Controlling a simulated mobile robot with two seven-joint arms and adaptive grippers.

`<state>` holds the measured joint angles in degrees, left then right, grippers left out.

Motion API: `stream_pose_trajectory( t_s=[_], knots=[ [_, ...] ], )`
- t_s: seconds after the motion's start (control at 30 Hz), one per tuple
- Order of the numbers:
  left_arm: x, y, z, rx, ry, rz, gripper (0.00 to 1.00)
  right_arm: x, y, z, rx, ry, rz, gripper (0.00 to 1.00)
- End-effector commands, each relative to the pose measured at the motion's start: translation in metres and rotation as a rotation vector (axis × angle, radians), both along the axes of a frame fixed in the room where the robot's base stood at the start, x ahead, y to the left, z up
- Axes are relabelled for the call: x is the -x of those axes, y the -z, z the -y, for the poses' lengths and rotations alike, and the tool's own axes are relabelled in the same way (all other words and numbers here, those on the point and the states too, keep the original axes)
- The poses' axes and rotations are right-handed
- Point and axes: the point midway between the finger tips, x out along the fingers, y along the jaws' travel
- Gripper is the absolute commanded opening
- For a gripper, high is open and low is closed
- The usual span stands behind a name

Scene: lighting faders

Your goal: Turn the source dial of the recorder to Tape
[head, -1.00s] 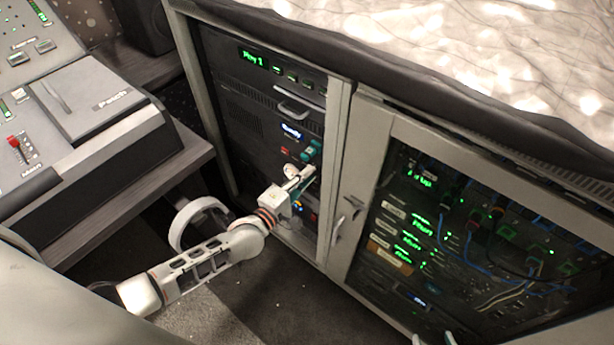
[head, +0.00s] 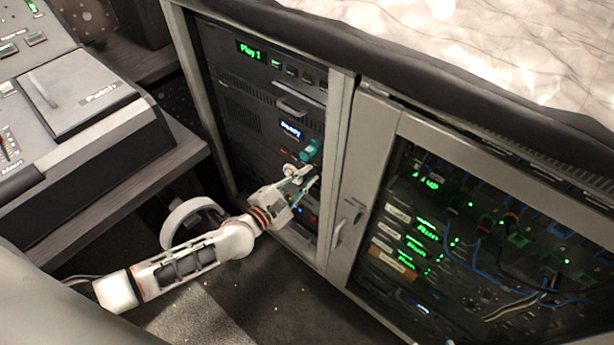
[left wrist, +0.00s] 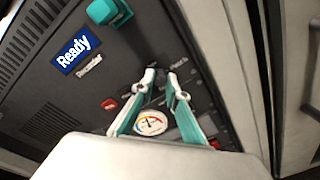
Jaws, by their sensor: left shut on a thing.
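The recorder (head: 262,128) is a dark panel in the left rack, with a lit "Ready" display (head: 291,130); the display also shows in the left wrist view (left wrist: 76,51). My left gripper (head: 308,181) reaches the panel below a teal knob (head: 311,150). In the left wrist view its two fingertips (left wrist: 161,84) are shut on a small dark dial on the panel, mostly hidden between them. I take it for the source dial. Its setting and small labels cannot be read. My right gripper is not in view.
A round coloured gauge (left wrist: 150,123) and a red button (left wrist: 109,104) lie close to the fingers. The rack's pale frame (head: 341,150) stands right of the gripper. A cabinet door (head: 385,150) with cables behind it is further right. A mixing desk (head: 90,130) stands left.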

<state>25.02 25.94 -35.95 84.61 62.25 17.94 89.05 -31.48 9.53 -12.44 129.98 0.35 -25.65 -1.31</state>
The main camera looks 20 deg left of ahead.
Motion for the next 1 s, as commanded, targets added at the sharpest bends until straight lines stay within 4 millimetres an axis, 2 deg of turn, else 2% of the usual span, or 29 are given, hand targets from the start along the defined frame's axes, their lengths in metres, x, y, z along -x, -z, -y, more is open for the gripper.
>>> stream_pose_trajectory(
  t_s=[0.5, 0.53, 0.57, 1.0],
  knots=[
    [0.0001, 0.0001, 0.0000, 0.015, 0.000, -0.005, 0.00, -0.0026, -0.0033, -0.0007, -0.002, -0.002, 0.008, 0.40],
    [0.0001, 0.0001, 0.0000, 0.015, 0.000, -0.005, 0.22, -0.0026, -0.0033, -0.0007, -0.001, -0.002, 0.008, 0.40],
    [0.0001, 0.0001, 0.0000, 0.015, 0.000, -0.005, 0.30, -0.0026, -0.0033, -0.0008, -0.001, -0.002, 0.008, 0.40],
    [0.0053, 0.0006, -0.0019, 0.015, 0.000, -0.007, 0.31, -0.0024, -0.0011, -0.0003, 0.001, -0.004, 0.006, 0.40]
  ],
)
